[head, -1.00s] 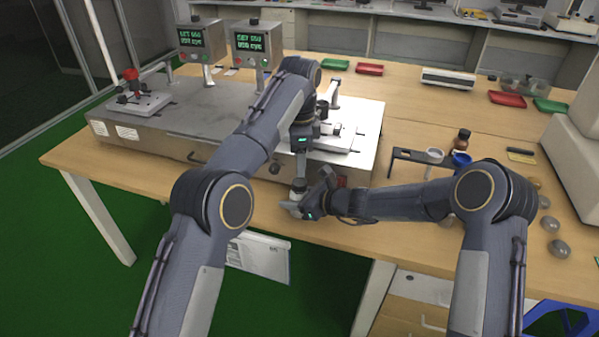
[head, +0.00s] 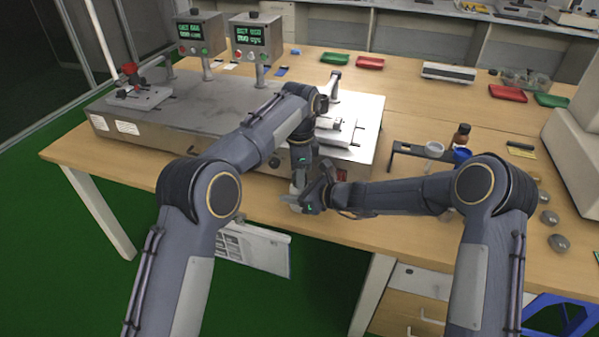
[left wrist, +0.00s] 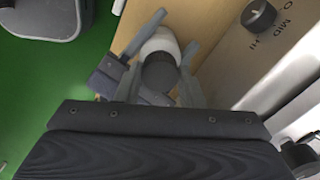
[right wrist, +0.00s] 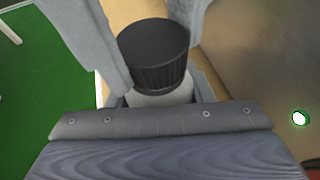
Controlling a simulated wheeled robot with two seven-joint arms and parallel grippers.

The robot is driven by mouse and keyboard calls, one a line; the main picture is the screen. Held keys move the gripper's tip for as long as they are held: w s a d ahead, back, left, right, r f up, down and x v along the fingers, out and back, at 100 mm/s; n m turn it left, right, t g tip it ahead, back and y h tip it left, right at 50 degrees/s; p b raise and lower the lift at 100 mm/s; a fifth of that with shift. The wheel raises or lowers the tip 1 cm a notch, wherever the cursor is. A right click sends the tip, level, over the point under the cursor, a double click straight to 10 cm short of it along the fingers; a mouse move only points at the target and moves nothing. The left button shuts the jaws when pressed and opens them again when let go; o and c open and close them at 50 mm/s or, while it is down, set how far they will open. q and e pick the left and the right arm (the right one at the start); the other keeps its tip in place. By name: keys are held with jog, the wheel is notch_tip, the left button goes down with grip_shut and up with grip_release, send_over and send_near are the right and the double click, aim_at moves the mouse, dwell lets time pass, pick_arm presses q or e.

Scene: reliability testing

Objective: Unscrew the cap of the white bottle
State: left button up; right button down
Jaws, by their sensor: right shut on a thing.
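The white bottle (left wrist: 163,42) stands upright with a dark ribbed cap (right wrist: 153,50) on top. In the head view the bottle (head: 294,188) is at the table's front edge and is mostly hidden by the grippers. My right gripper (head: 312,196) is shut on the bottle's body, below the cap, from the right side. My left gripper (head: 300,168) points down from above the bottle. In the left wrist view its fingers (left wrist: 160,75) are open on either side of the cap, with a visible gap around it.
A metal machine (head: 215,120) with two displays stands just behind the bottle. A dark stand (head: 415,152) with a white cup, a brown bottle (head: 461,136) and a blue cup (head: 461,155) are to the right. Red and green trays lie at the back.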

pick_arm(q)
jog(key=c, duration=0.5)
jog(key=n, duration=0.3)
jog(key=shift+n, duration=0.3)
jog(key=o, duration=1.1)
jog(key=shift+c, duration=0.2)
jog(key=shift+r, duration=2.3)
jog(key=shift+c, duration=0.4)
jog(key=shift+d+r+m, duration=0.25)
jog(key=shift+r+m, duration=0.2)
jog(key=shift+m, duration=0.15)
jog(key=shift+r+m, duration=0.8)
jog(key=shift+r, duration=0.05)
jog(key=shift+a+r+m, duration=0.2)
jog(key=shift+r+m, duration=0.05)
jog(key=shift+m, duration=0.05)
jog(key=shift+f, duration=3.85)
